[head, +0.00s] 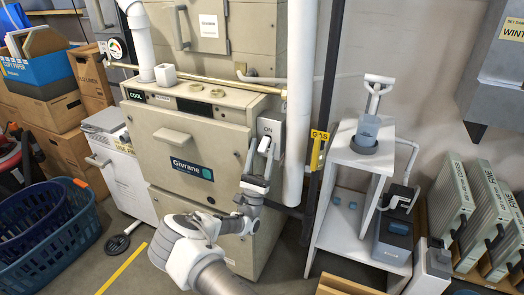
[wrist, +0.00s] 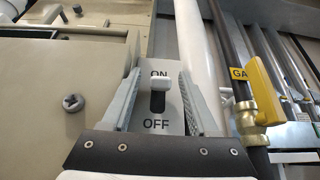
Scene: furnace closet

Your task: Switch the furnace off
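The furnace (head: 190,135) is a beige cabinet labelled "Givrane". Its switch plate (head: 271,128) is on the right side of the cabinet, with "ON" above and "OFF" below. My gripper (head: 262,158) is in front of the switch plate. In the wrist view, my gripper (wrist: 158,88) is open, with one finger on each side of the lever and a gap to it. Whether the fingertips touch the plate cannot be told.
A yellow gas valve handle (wrist: 262,92) and pipe are close right of my gripper. A white vertical pipe (head: 300,100) runs beside the switch. A white shelf stand (head: 345,230) is to the right. Blue baskets (head: 60,240) are at the left.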

